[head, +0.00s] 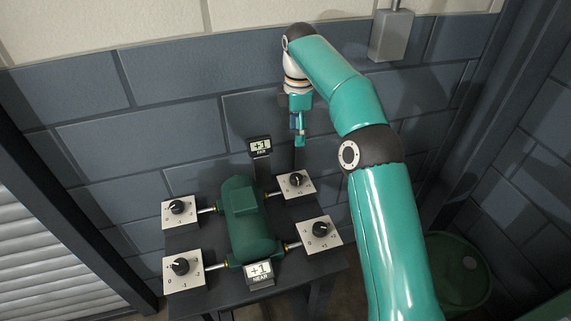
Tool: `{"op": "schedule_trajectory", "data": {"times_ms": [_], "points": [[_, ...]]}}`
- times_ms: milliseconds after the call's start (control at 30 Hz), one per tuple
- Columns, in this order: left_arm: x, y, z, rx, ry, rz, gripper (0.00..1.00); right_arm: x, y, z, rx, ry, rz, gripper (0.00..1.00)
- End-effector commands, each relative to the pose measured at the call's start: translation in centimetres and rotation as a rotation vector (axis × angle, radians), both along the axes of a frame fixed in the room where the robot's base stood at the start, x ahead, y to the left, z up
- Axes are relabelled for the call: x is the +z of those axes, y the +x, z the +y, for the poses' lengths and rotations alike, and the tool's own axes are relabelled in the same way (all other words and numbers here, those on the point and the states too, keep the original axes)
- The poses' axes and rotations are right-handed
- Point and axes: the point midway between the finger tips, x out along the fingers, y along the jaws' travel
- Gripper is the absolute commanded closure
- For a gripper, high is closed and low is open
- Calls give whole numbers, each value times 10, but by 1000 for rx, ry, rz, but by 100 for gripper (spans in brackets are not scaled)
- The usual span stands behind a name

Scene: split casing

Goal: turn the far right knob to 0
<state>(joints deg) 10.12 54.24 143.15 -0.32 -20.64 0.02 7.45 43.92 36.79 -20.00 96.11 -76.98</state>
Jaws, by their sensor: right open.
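The far right knob (296,180) is a black dial on a white square plate at the back right of the green casing (240,215). Its pointer setting is too small to read. My right gripper (299,140) is open and empty, pointing down above this knob and apart from it. My left gripper is out of view. The far display (260,146) behind the casing shows a plus value that I cannot read surely. The near display (259,271) reads +1.
Other knobs on white plates sit at near right (320,229), far left (177,207) and near left (181,267), joined to the casing by short shafts. All stand on a dark table (215,300) near a block wall. A green drum (462,272) stands at right.

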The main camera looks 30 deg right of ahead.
Motion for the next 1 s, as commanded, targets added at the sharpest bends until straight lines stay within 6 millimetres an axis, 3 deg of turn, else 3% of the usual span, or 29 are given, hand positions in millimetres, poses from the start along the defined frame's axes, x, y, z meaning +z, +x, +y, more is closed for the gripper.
{"op": "schedule_trajectory", "data": {"times_ms": [167,400,800,1000], "points": [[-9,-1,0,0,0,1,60,-15,-1,-1,1,0,4,36],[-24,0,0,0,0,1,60,-59,1,3,8,1,6,36],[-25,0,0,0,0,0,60,-139,3,5,12,1,5,36],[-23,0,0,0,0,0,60,-161,3,6,13,1,3,36]]}}
